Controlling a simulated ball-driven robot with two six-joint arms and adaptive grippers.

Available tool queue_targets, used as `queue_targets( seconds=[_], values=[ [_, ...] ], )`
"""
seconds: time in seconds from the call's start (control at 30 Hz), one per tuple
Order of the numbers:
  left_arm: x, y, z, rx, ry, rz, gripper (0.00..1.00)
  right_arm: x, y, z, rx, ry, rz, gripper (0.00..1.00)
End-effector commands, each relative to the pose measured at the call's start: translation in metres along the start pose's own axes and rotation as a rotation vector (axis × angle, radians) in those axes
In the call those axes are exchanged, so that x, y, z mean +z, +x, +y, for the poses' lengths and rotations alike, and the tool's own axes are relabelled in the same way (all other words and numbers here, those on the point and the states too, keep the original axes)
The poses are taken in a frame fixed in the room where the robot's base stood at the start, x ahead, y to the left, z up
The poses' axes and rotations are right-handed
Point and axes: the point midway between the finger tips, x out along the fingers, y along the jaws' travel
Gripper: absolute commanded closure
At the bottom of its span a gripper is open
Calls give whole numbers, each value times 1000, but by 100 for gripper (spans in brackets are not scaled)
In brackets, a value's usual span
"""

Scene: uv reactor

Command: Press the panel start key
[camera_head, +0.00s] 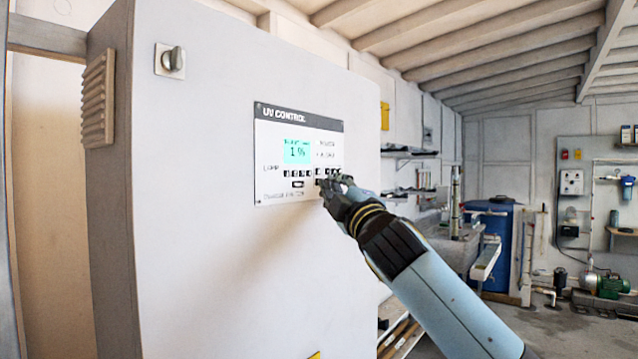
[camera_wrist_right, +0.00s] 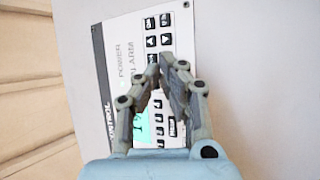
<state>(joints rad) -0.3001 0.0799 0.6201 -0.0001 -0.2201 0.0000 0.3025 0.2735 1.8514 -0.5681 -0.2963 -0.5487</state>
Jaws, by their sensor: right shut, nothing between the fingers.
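The UV control panel (camera_head: 268,160) is on the front of a white cabinet, with a dark title strip, a lit teal display (camera_head: 296,151) and small dark keys. It also shows turned on its side in the wrist view (camera_wrist_right: 120,35). My right gripper (camera_head: 330,182) is shut and empty, with its fingertips at the lower right of the panel, among the keys. In the wrist view its fingertips (camera_wrist_right: 168,62) are over the key area by the arrow keys (camera_wrist_right: 152,41). I cannot tell whether they touch. The start key's label is not readable; fingers hide some keys. My left gripper is not in view.
The cabinet (camera_head: 200,220) fills the left, with a rotary knob (camera_head: 172,60) above and a louvred vent (camera_head: 98,98) on its side. A blue barrel (camera_head: 490,235) and a bench (camera_head: 465,248) stand behind at the right. The cabinet face below the panel is clear.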

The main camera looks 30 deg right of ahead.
Motion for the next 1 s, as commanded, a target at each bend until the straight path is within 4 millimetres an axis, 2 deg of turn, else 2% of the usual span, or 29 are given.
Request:
queue_targets(
  seconds=[0.4, 0.73, 1.0],
  values=[
    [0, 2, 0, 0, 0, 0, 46, 6, -11, 6, 0, -1, 0, 100],
    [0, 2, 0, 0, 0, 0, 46, 7, -12, 7, 1, -1, 0, 100],
    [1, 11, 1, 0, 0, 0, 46, 17, -32, 16, 1, -3, 2, 100]
  ],
)
